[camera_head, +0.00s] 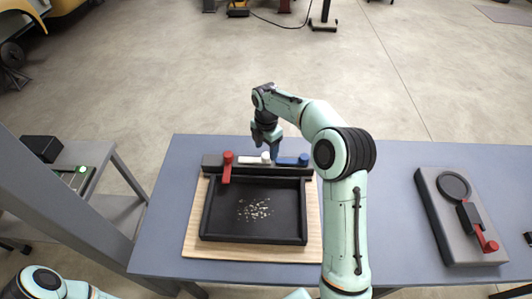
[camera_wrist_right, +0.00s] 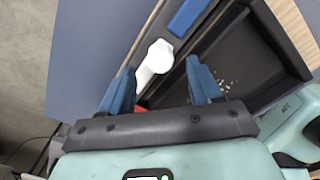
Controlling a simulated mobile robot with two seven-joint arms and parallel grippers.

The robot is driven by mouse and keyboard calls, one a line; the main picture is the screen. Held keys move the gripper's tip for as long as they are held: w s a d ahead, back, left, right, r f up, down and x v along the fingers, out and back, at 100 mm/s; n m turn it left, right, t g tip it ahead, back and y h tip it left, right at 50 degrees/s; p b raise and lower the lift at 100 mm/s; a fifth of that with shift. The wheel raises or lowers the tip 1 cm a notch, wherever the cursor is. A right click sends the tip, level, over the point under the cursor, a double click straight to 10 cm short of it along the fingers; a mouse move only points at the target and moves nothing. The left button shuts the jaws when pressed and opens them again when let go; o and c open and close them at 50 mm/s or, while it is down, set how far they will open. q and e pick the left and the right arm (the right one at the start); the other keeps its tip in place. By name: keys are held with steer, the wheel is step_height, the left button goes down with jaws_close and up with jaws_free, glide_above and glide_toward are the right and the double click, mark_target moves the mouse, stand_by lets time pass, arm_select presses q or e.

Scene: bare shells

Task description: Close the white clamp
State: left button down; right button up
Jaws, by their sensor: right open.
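The white clamp (camera_head: 252,160) sits on the dark bar at the back of the black tray, between a red clamp (camera_head: 227,168) and a blue clamp (camera_head: 292,161). Its lever lies along the bar, with a round white knob at its right end. My right gripper (camera_head: 267,147) is above the bar beside this knob and partly hides the area. In the right wrist view the white clamp (camera_wrist_right: 156,58) shows ahead, in the gap between the open blue fingers (camera_wrist_right: 160,84). The gripper is empty. My left gripper is out of view.
The black tray (camera_head: 206,213) holds pale bits and rests on a wooden board (camera_head: 192,243) on the blue-grey table (camera_head: 400,163). A grey fixture (camera_head: 440,222) with a red-handled clamp (camera_head: 487,240) stands at the right. Table between them is mostly clear, apart from my right arm.

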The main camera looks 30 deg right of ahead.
mark_target(266, 155)
steer(key=shift+f, duration=1.75)
jaws_close()
